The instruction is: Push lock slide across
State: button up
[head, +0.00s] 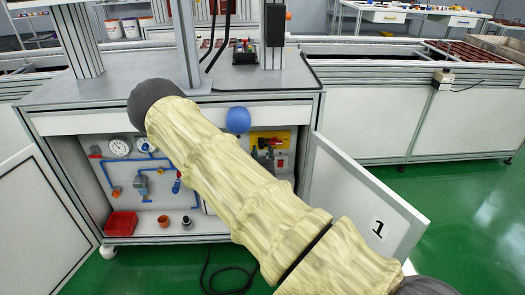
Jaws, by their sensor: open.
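I cannot make out a lock slide for certain. A yellow plate (271,138) with small dark and grey fittings is on the back wall inside the open cabinet (27,124), right of my arm. A red part (282,160) sits just below it. My pale, wood-textured arm crosses the middle of the head view, from the lower right to a dark joint at the upper left. It hides the middle of the cabinet. My gripper does not show.
White cabinet doors stand open at left (45,225) and right, the right one marked "1" (345,195). Gauges (120,147), blue pipes, a red bin (121,224) and small pots are inside. A blue ball (238,120) shows near the countertop edge. Green floor (455,220) is clear at right.

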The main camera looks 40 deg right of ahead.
jog(key=v, duration=0.9)
jog(key=shift+s+a, duration=0.2)
jog(key=shift+s, duration=0.05)
jog(key=s+a+f+n+g+y, duration=0.2)
jog(key=s+a+f+g+y, duration=0.25)
jog(key=s+a+f, duration=0.6)
jog(key=s+a+f+n+g+y, duration=0.1)
jog(key=s+a+f+g+y, duration=0.2)
jog(key=s+a+f+g, duration=0.7)
jog(key=s+a+f+n+y, duration=0.1)
jog(key=s+a+f+y, duration=0.1)
jog(key=s+a, duration=0.45)
jog(key=s+a+f+n+y, duration=0.15)
jog(key=s+a, duration=0.25)
jog(key=s, duration=0.6)
notch_tip(320, 180, up, 24)
jog(key=p, duration=2.4)
jog(key=shift+w+d+f, duration=0.2)
jog(key=shift+w+d, duration=0.05)
jog(key=shift+d, duration=0.1)
jog(key=shift+c, duration=0.6)
